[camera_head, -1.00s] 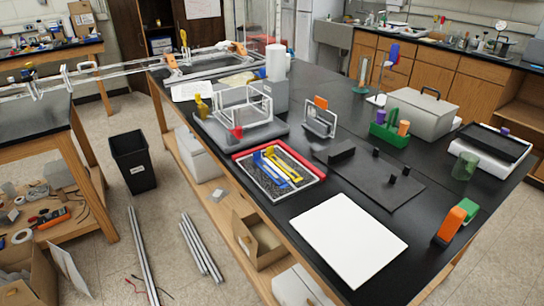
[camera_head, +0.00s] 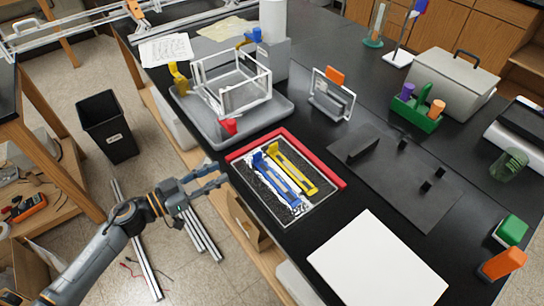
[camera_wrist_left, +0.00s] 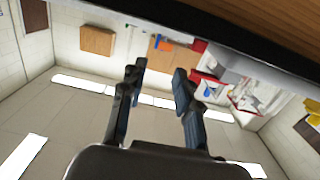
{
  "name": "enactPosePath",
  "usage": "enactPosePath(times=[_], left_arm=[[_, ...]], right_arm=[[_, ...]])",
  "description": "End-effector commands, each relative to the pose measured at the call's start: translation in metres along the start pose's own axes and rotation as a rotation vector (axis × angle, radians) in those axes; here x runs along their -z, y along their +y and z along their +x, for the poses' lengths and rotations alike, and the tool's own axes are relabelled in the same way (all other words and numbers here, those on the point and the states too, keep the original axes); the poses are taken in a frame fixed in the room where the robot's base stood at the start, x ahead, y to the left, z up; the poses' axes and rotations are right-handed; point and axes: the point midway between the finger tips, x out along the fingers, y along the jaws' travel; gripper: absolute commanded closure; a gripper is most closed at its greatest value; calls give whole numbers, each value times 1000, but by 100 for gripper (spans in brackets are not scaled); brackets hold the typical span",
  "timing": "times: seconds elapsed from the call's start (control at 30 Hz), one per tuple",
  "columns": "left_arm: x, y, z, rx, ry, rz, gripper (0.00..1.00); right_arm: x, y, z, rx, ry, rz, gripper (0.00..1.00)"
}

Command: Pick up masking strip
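A yellow strip-like piece (camera_head: 292,172) and a blue strip-like piece (camera_head: 277,178) lie side by side in a red-and-white-rimmed tray (camera_head: 318,217) with a dark speckled inside. I cannot tell which of them is the masking strip. My left gripper (camera_head: 218,176) is just left of the tray, beside the bench edge, apart from both pieces. In the left wrist view its two fingers (camera_wrist_left: 157,82) are spread with nothing between them. My right gripper is not in view.
A wire frame with a red clip stands on a grey tray (camera_head: 267,122) behind. A black plate with upright blocks (camera_head: 425,205) and a white board (camera_head: 375,262) lie to the right. The bench edge lies between my left arm and the bench top.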

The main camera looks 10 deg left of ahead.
Motion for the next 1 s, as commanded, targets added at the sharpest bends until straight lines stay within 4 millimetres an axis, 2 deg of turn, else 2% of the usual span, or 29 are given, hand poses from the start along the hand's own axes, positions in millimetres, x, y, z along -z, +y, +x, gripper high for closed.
enactPosePath(times=[0.3,0.7,0.9,1.0], left_arm=[[4,0,60,1,6,-2,68],[5,2,101,1,6,-4,68],[3,2,128,2,4,-3,68],[2,2,134,2,2,-1,68]], right_arm=[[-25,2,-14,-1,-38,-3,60],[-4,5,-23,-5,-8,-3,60],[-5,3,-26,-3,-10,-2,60],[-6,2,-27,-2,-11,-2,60]])
